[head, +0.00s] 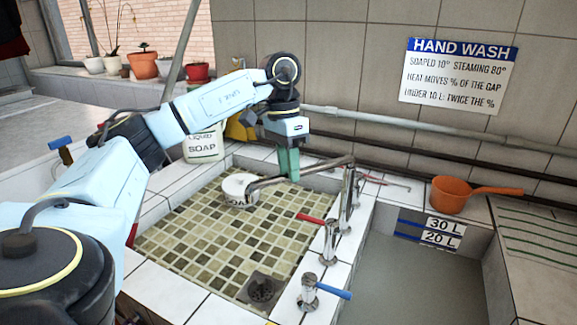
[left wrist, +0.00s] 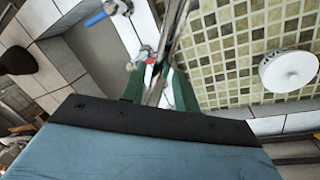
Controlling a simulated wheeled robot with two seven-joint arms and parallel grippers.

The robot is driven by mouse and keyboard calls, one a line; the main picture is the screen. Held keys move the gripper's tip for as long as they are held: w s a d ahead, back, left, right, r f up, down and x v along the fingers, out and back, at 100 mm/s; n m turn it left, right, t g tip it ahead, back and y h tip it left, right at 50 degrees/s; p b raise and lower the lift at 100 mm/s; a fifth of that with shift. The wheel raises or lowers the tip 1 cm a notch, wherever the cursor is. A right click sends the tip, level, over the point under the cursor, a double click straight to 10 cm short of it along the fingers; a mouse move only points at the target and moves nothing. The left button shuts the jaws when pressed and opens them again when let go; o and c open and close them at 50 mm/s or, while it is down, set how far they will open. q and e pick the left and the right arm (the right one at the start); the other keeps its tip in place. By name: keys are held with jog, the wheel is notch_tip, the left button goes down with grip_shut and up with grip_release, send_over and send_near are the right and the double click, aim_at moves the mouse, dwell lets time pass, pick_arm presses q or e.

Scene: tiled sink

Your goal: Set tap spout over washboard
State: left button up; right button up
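The metal tap spout (head: 310,169) comes from an upright pipe on the tiled divider and reaches left over the tiled basin. Its end is above or near a round white soap pot. A pale ridged slab with green lines (head: 537,238), which looks like the washboard, lies at the far right. My left gripper (head: 289,166) points down at the spout, about midway along it. In the left wrist view the green fingers (left wrist: 160,88) stand apart, with the spout (left wrist: 171,50) running between them. Firm contact is not visible. My right gripper is not in view.
The soap pot (head: 240,189) stands in the tiled basin. A red tap lever (head: 310,218) and a blue one (head: 333,291) stand on the divider. An orange dipper (head: 455,194) sits on the back ledge beyond the grey basin (head: 400,285). A wall pipe (head: 400,122) runs behind.

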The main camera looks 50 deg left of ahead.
pick_arm(q)
jog(key=shift+o, duration=0.9)
jog(key=shift+r, duration=0.25)
notch_tip(320, 180, up, 7)
jog(key=shift+f+p, duration=0.2)
jog(key=shift+p, duration=0.85)
jog(key=shift+r+p, duration=0.9)
jog(key=shift+r, duration=0.55)
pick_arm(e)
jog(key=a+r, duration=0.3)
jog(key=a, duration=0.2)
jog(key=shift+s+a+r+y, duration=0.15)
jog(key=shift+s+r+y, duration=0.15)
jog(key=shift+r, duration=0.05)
